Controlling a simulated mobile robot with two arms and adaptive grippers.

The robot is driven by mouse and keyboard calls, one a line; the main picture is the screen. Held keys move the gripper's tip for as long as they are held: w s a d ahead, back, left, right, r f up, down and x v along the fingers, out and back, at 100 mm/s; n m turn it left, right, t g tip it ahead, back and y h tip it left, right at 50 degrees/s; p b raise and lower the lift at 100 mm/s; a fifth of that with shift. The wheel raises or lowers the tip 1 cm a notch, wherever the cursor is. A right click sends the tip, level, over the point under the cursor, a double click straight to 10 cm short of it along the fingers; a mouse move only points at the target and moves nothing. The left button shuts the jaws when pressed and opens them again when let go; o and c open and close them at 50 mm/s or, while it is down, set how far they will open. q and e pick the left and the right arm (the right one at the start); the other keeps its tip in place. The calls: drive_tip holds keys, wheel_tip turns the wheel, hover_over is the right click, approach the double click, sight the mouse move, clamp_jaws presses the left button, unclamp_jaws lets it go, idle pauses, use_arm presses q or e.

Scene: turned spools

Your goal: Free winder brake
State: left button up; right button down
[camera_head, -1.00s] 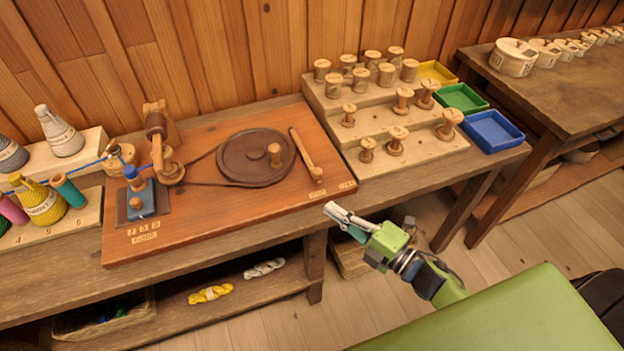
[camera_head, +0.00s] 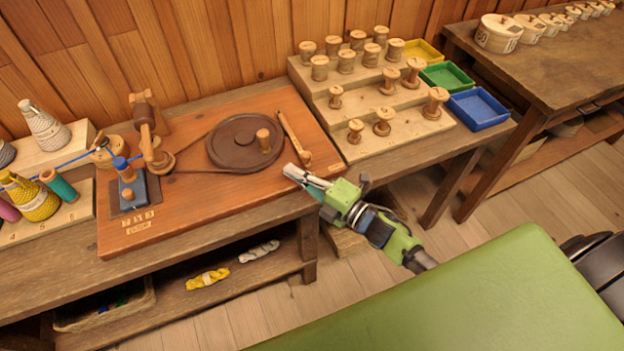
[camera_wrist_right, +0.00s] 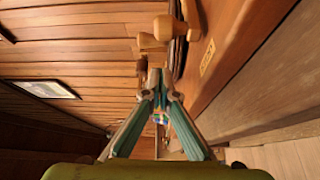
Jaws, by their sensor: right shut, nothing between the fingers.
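The winder is a reddish-brown board (camera_head: 215,213) with a dark round wheel (camera_head: 232,152) that bears an upright wooden knob (camera_head: 263,141). A pale wooden lever (camera_head: 291,138), which looks like the brake, lies just right of the wheel, its near end close to the board's front right. My right gripper (camera_head: 287,171) is shut and empty, its tips over the front edge of the board, apart from the lever in the picture. In the right wrist view its fingertips (camera_wrist_right: 160,75) meet below a wooden knob (camera_wrist_right: 165,28); I cannot tell which knob. My left gripper is not in view.
A stepped rack (camera_head: 365,112) with several wooden spools stands right of the winder, beside yellow, green (camera_head: 446,76) and blue (camera_head: 477,109) trays. At left are a small blue block (camera_head: 133,191) and several cones of yarn. A green surface (camera_head: 450,300) fills the near right.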

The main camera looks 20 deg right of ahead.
sight(305, 165)
drive_tip(key=shift+w+d+p, duration=0.2)
drive_tip(key=shift+w+d, duration=0.2)
drive_tip(key=shift+d, duration=0.2)
drive_tip(key=shift+w+d+p, duration=0.2)
drive_tip(key=shift+w+d, duration=0.15)
drive_tip(key=shift+d, duration=0.25)
drive_tip(key=shift+w+d+f, duration=0.1)
drive_tip(key=shift+d, duration=0.45)
